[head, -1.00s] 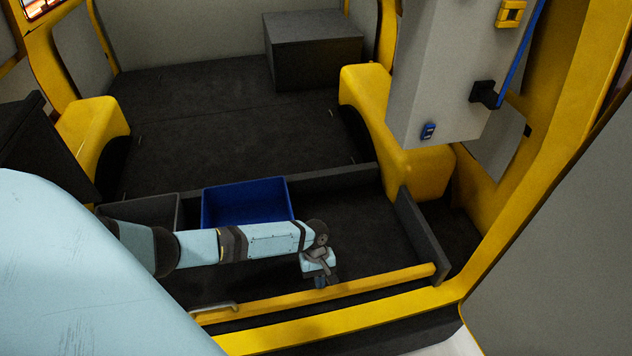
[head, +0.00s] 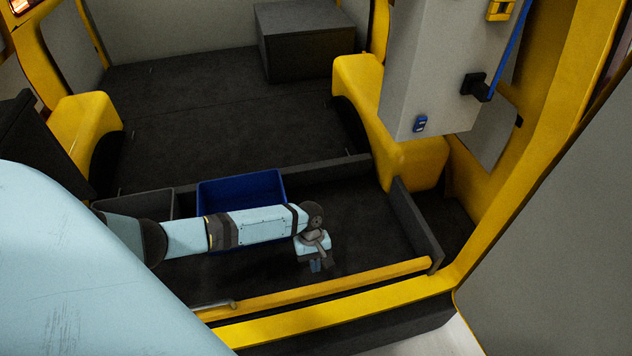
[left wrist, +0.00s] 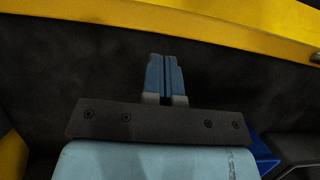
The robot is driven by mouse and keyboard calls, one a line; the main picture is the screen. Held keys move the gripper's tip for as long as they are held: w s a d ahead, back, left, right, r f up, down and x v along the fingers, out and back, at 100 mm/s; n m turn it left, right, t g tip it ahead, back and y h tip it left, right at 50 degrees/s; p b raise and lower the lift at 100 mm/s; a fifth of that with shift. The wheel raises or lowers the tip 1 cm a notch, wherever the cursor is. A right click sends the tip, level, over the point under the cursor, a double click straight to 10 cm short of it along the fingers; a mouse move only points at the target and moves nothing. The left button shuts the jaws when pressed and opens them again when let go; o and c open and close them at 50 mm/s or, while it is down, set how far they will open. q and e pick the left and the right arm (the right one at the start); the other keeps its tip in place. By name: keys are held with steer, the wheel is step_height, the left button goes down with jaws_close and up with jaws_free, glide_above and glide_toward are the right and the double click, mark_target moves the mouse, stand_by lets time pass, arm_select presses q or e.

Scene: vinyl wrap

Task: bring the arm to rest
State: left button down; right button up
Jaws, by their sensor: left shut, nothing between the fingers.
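My left arm reaches in from the left in the head view, across the front of an open drawer. My left gripper (head: 315,265) points down over the drawer's dark floor, behind the yellow front rail. It is shut and empty. In the left wrist view its two blue fingers (left wrist: 164,75) are side by side, with dark floor around them. My right gripper is not in view.
A blue bin (head: 243,188) and a grey bin (head: 140,207) stand in the drawer behind my arm. The yellow rail (head: 340,286) runs along its front, with a handle at left. A grey cabinet (head: 425,75) hangs at right. The drawer's right part is clear.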

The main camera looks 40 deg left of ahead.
arm_select(q)
steer(key=v, duration=0.9)
steer(key=s+d+f+m+t+h+p, duration=0.1)
steer(key=s+d+m+t, duration=0.25)
steer(key=d, duration=0.35)
steer(key=s+d+f+m+t+p, duration=0.1)
steer(key=s+d+m+t, duration=0.25)
steer(key=s+d, duration=0.2)
steer(key=s+d+r+m+t+y+p, duration=0.1)
steer(key=s+r+m+t, duration=0.5)
steer(key=r, duration=0.2)
steer(key=shift+s+r+t, duration=0.2)
steer(key=shift+s+t, duration=0.2)
